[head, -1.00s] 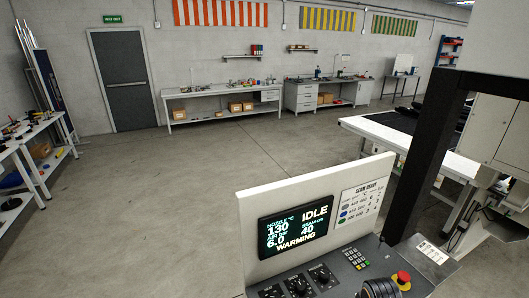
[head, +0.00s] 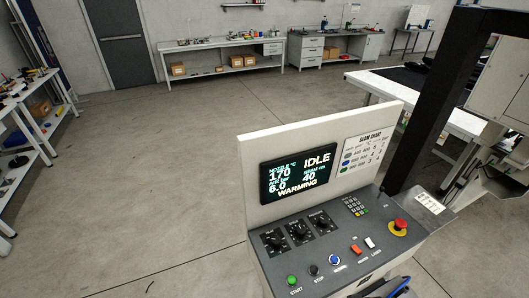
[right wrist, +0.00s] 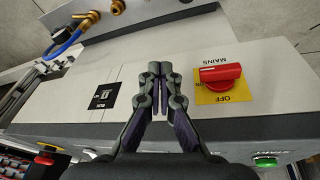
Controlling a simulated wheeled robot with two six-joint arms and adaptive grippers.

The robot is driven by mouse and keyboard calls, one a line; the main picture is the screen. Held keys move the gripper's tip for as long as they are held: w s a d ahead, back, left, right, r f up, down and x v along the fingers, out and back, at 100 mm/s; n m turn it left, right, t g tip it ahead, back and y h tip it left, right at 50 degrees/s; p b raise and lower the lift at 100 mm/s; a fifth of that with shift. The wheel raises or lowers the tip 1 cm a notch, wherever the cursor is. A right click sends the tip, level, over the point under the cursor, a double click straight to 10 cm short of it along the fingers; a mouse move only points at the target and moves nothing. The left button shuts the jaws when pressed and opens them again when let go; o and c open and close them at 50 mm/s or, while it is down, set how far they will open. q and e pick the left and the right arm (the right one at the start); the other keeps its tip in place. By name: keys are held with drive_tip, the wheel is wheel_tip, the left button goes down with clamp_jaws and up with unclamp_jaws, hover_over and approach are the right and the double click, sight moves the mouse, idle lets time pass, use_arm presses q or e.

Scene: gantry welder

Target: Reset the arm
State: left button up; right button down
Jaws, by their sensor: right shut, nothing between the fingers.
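The control console (head: 263,138) stands at the lower right in the head view. Its screen (head: 298,175) reads IDLE and WARMING, with nozzle 170, air 6.0 and seam 40. The panel carries three black dials (head: 298,231), a green START button (head: 292,280) and a red emergency stop (head: 400,224). In the right wrist view my right gripper (right wrist: 160,72) is shut and empty in front of a pale panel. A red MAINS rotary switch (right wrist: 220,74) on a yellow plate is just right of its fingertips. My left gripper is not in view.
Brass fittings with a blue hose (right wrist: 68,44) are at the upper left in the right wrist view. A black post (head: 430,100) rises behind the console, beside a table (head: 375,88). Shelving (head: 30,125) stands at the left. The floor between is open.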

drive_tip(key=s+d+f+g+b, duration=0.1)
drive_tip(key=s+f+b, duration=0.25)
drive_tip(key=f, duration=0.95)
drive_tip(key=s+d+f+b, duration=0.15)
drive_tip(key=s+f, duration=0.25)
drive_tip(key=f, duration=0.8)
drive_tip(key=s+f+b, duration=0.4)
drive_tip(key=s+f, duration=1)
drive_tip(key=s, duration=0.1)
drive_tip(key=shift+f+g, duration=0.3)
drive_tip(key=shift+g, duration=0.1)
